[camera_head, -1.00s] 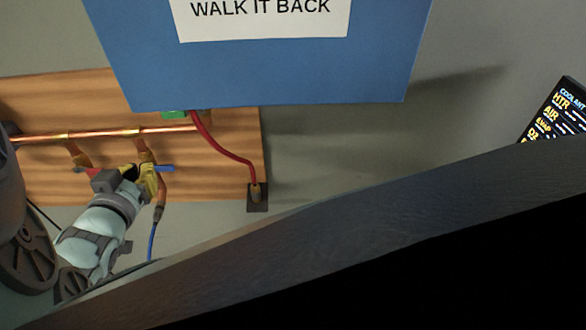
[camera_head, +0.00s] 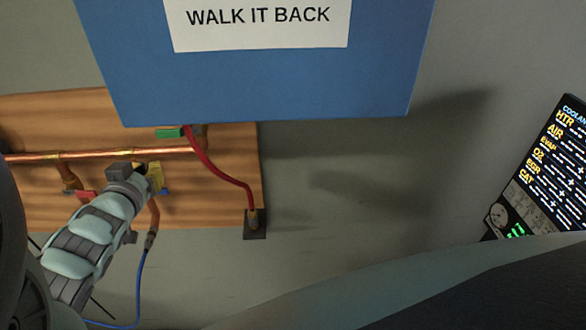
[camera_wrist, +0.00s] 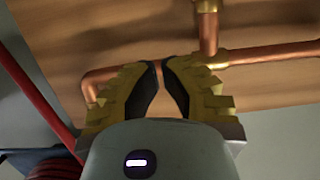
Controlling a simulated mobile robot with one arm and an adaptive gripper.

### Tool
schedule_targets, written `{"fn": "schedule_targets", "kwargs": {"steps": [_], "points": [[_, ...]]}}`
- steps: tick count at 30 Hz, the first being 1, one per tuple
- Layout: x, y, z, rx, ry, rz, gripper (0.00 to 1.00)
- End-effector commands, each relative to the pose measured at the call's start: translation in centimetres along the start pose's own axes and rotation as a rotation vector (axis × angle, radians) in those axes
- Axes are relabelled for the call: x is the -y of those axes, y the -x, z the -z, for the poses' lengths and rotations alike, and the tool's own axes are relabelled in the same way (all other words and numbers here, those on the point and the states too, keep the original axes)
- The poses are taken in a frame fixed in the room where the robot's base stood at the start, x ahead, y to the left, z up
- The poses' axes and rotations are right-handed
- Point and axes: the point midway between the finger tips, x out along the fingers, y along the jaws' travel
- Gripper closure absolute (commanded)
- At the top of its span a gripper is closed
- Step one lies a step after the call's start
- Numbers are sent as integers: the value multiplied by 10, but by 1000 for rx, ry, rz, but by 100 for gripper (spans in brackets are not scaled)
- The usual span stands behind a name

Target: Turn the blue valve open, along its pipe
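The blue valve handle (camera_head: 165,191) shows as a small piece just below and right of my gripper's yellow fingers. My gripper hides the rest, so I cannot tell which way it points. Its copper branch pipe (camera_head: 154,216) runs down from behind my gripper to a blue hose. My gripper (camera_head: 155,174) is in front of the board at this branch. In the wrist view, my gripper (camera_wrist: 160,64) has its dark fingertips close together with a narrow gap, and bare board and copper show past them. No blue handle shows there.
A red handle (camera_head: 85,197) is left of my gripper on a neighbouring branch. A horizontal copper pipe (camera_head: 105,155) runs above. A green handle (camera_head: 168,132) and a red hose (camera_head: 213,171) are up and right, under a blue panel (camera_head: 260,85).

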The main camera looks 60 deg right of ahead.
Motion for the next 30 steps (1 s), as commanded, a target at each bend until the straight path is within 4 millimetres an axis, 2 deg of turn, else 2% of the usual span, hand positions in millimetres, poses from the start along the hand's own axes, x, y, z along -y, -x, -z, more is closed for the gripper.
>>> {"fn": "schedule_targets", "kwargs": {"steps": [4,10,15,30], "points": [[-5,-16,1,1,1,-10,100],[-5,-19,-20,6,3,-9,100],[-3,-22,-30,2,2,-6,100],[-5,-24,-39,0,-1,-10,100]]}}
